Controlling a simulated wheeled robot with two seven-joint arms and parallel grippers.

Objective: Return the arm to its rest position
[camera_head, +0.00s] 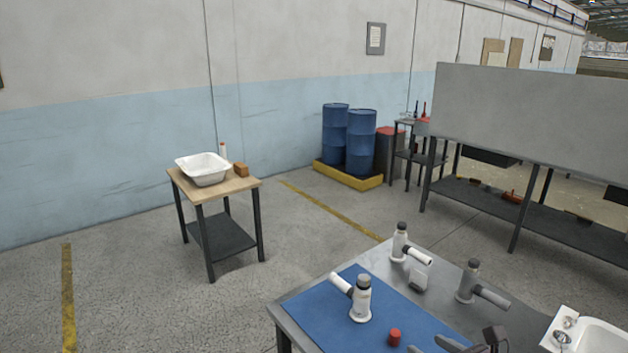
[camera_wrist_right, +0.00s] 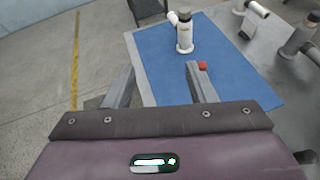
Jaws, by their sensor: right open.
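My right gripper (camera_head: 428,345) is at the bottom edge of the head view, over the near metal table (camera_head: 300,329). In the right wrist view its two fingers (camera_wrist_right: 160,70) stand wide apart with nothing between them. A blue mat (camera_head: 325,312) lies on the table beneath and ahead of the gripper. A white pipe fitting (camera_head: 361,300) stands upright on the mat. A small red cylinder (camera_head: 394,337) sits on the mat, close to the right finger in the wrist view. My left arm and gripper are not in view.
More fittings stand on the table: a white one (camera_head: 399,243) and a grey one (camera_head: 467,282). A white tub shell (camera_head: 590,337) is at the lower right. Across open floor, a wooden-topped table (camera_head: 247,184) holds another white basin (camera_head: 203,172). Blue drums (camera_head: 360,140) stand by the wall.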

